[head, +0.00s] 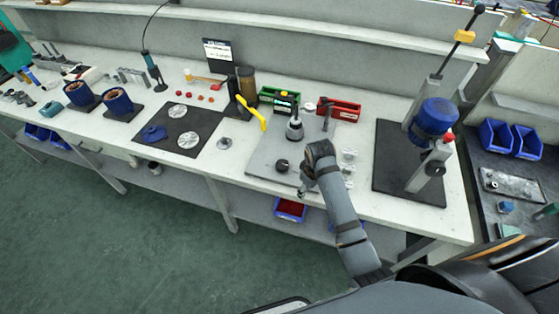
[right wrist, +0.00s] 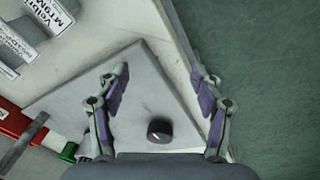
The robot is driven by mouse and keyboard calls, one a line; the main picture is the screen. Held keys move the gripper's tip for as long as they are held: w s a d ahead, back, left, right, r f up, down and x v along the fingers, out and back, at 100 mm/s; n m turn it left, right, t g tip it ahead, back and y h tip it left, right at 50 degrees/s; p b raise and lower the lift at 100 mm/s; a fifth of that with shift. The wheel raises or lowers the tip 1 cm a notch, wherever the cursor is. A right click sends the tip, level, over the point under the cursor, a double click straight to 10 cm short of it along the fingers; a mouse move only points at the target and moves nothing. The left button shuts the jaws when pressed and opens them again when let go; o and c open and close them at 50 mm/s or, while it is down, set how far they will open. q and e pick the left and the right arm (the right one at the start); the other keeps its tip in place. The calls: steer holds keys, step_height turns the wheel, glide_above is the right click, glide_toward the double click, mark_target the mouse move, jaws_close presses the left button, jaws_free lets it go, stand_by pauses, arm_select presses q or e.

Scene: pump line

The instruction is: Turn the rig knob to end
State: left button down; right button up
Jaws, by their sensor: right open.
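The rig knob (head: 282,165) is a small round black knob on the front part of a light grey plate (head: 262,158) on the bench. In the right wrist view the knob (right wrist: 159,131) shows a short pale mark on its top. It lies low in that picture, between the fingers' bases. My right gripper (head: 304,190) is right of the knob in the head view, near the bench's front edge. Its fingers (right wrist: 159,75) are spread wide and empty, apart from the knob. My left gripper is not in view.
A grey-topped fitting (head: 294,130) stands behind the knob on the plate. Green and red bins (head: 345,110) are farther back. A yellow-handled tool (head: 252,113) lies to the left. A blue motor stand (head: 434,120) rises on a dark mat to the right.

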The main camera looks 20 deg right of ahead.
mark_target(281, 164)
steer(key=w+r, duration=0.1)
steer(key=w, duration=0.1)
steer(key=w+a+r+n, duration=0.1)
steer(key=w, duration=0.1)
steer(key=w+a+r+n, duration=0.1)
steer(key=w+r, duration=0.1)
steer(key=shift+w+a+g, duration=0.15)
steer(key=shift+a+g, duration=0.1)
steer(key=shift+g, duration=0.15)
steer(key=w+a+r+n+g, duration=0.1)
steer(key=w+a+r+n, duration=0.3)
steer(key=w+r, duration=0.25)
steer(key=shift+y, duration=0.3)
steer(key=f, duration=0.3)
steer(key=f+p, duration=0.1)
steer(key=f, duration=0.6)
steer(key=shift+s, duration=0.3)
steer(key=shift+r, duration=0.1)
steer(key=shift+c, duration=0.3)
